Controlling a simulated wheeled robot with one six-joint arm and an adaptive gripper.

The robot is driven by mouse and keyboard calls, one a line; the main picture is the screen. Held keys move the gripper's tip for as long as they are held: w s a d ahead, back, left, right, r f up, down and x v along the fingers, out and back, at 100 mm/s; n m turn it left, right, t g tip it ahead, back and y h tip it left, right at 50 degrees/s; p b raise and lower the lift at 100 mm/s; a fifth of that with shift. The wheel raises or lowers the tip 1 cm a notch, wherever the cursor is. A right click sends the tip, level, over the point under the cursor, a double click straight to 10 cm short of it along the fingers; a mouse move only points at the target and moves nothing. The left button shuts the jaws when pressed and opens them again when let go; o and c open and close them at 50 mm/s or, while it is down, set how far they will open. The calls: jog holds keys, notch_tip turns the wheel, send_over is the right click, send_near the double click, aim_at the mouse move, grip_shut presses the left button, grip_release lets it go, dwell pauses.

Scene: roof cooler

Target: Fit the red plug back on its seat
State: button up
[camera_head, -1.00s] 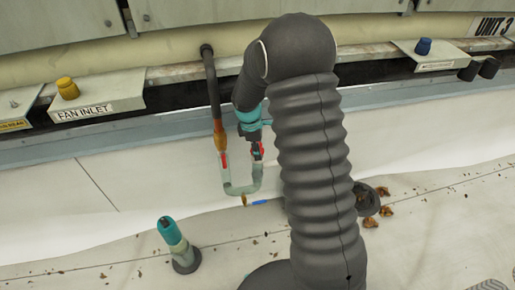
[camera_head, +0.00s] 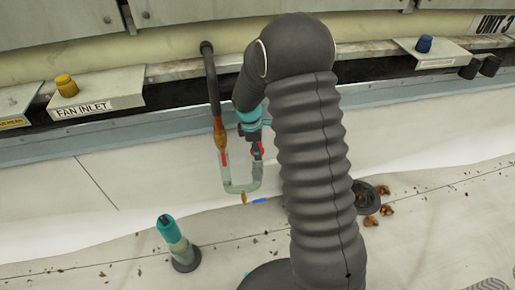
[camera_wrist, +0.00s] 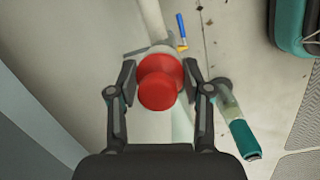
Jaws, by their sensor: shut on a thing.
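The red plug (camera_wrist: 158,88) is between the two fingers of my gripper (camera_wrist: 160,88) in the wrist view. My gripper is shut on its sides. In the head view the red plug (camera_head: 258,149) shows only partly beside my dark gripper (camera_head: 252,142), just above the right leg of a clear U-shaped pipe (camera_head: 241,188). The top of that leg, where the seat appears to be, is hidden by the plug and gripper. I cannot tell whether the plug touches it.
A brown and black pipe (camera_head: 218,128) comes down to the left leg. A blue-handled brush (camera_head: 260,201) lies by the pipe. A teal-topped bottle (camera_head: 172,232) stands at front left. A dark drain (camera_head: 366,197) with leaves is to the right. A ledge holds a yellow knob (camera_head: 66,86) and a blue knob (camera_head: 425,44).

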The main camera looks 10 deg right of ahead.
jog(key=shift+f, duration=0.35)
dwell(0.3)
jog(key=o, duration=1.6)
jog(key=shift+c, duration=0.2)
jog(key=shift+r, duration=0.1)
jog(key=shift+r+p, duration=1.9)
jog(key=shift+r, duration=1.05)
